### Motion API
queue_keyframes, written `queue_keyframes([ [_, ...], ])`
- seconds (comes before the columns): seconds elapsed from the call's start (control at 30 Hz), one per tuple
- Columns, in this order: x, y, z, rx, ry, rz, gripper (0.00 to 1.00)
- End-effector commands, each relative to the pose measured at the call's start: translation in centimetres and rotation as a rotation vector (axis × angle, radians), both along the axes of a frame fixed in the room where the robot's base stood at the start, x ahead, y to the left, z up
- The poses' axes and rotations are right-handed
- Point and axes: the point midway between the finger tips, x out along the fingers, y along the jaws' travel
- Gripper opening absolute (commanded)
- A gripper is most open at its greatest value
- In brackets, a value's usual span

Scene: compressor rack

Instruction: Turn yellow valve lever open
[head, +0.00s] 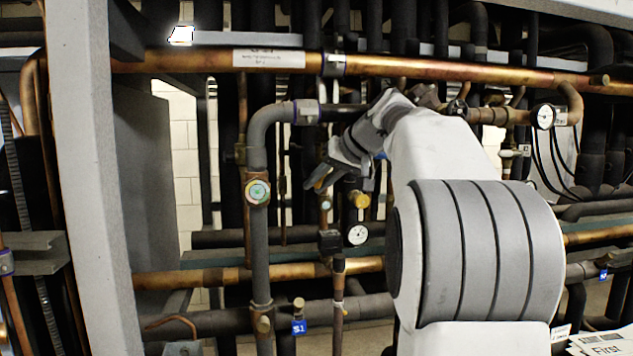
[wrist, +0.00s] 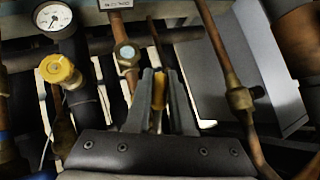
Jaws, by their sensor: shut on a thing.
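The yellow valve lever (wrist: 158,91) shows as a narrow yellow strip between the two grey fingers of my gripper (wrist: 160,78) in the wrist view. The fingers are closed on it from both sides and hide part of it. In the head view my gripper (head: 323,180) reaches in among the pipes left of my white arm, with its fingers pointing down and left. The lever is mostly hidden there, and the valve body behind it is hard to make out.
A round yellow knob (wrist: 60,71) and a white-faced gauge (wrist: 52,17) sit left of the fingers. A copper pipe with a brass fitting (wrist: 240,99) is at right. A thick grey vertical pipe (head: 259,240) stands left of my gripper. A long copper pipe (head: 450,70) crosses above.

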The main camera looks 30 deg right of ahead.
Motion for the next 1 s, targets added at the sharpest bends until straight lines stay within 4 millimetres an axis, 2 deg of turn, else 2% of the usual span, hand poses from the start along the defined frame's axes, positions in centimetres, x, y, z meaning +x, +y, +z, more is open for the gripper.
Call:
queue_keyframes([
  [0.33, 0.0, -0.1, 0.0, -0.001, 0.001, -0.001, 0.00],
  [0.37, 0.0, -0.1, -0.1, -0.001, 0.001, -0.001, 0.24],
  [0.5, 0.0, 0.0, 0.0, -0.001, 0.000, -0.001, 0.50],
  [0.83, -0.1, -0.1, 0.1, -0.001, -0.001, -0.001, 0.51],
  [1.0, -1.8, -0.6, 0.5, -0.002, 0.000, -0.004, 0.51],
])
